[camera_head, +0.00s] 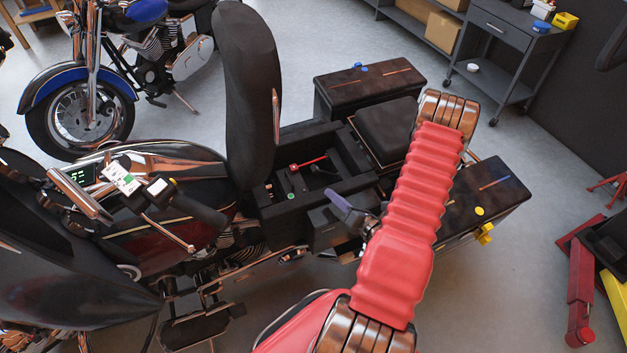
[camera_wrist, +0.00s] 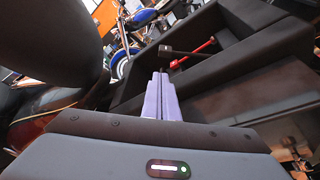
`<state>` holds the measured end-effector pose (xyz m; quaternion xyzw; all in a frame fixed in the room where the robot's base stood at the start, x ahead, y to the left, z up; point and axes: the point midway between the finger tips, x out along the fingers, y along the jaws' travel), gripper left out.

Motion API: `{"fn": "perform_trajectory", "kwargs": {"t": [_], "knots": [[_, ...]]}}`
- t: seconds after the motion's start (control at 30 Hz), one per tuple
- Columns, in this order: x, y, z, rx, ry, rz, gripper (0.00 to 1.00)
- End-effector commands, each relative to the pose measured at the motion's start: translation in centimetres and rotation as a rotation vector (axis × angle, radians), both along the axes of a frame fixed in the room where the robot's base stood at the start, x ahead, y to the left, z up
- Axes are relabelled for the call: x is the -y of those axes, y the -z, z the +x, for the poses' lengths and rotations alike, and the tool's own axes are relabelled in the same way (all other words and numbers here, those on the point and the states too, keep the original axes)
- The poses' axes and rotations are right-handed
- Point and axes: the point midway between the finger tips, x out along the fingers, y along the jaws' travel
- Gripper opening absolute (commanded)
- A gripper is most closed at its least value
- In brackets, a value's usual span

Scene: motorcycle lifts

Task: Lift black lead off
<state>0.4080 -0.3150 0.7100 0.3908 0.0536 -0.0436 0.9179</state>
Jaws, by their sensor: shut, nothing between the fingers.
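The black lead (camera_wrist: 182,52) shows in the wrist view as a dark bar with a blocky end, inside the motorcycle's open compartment. The red lead (camera_wrist: 200,48) lies beside it, partly behind it. In the head view the red lead (camera_head: 311,162) is clear, but the black lead is hard to pick out against the dark compartment (camera_head: 265,215). My gripper (camera_head: 332,194) has purple fingers and is at the compartment's near side. In the wrist view its fingers (camera_wrist: 161,74) are together and empty, pointing toward the leads and apart from them.
A tall black backrest (camera_head: 250,85) stands left of the compartment. A black seat pad (camera_head: 387,130) and two side cases, one far (camera_head: 345,92) and one near (camera_head: 505,195), lie to the right. A blue motorcycle (camera_head: 85,100) and a grey cart (camera_head: 500,45) stand behind.

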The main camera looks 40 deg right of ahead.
Motion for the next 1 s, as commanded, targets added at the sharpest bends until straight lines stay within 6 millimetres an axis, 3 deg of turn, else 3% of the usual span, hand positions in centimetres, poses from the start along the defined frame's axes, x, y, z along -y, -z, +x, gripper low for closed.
{"fn": "perform_trajectory", "kwargs": {"t": [0.27, 0.47, 1.0], "knots": [[0.2, 0.0, -0.1, 0.001, 0.005, -0.002, 0.00], [0.2, 0.1, 0.9, 0.000, 0.003, -0.001, 0.00], [0.5, 1.0, 7.6, 0.001, 0.003, -0.002, 0.00]]}}
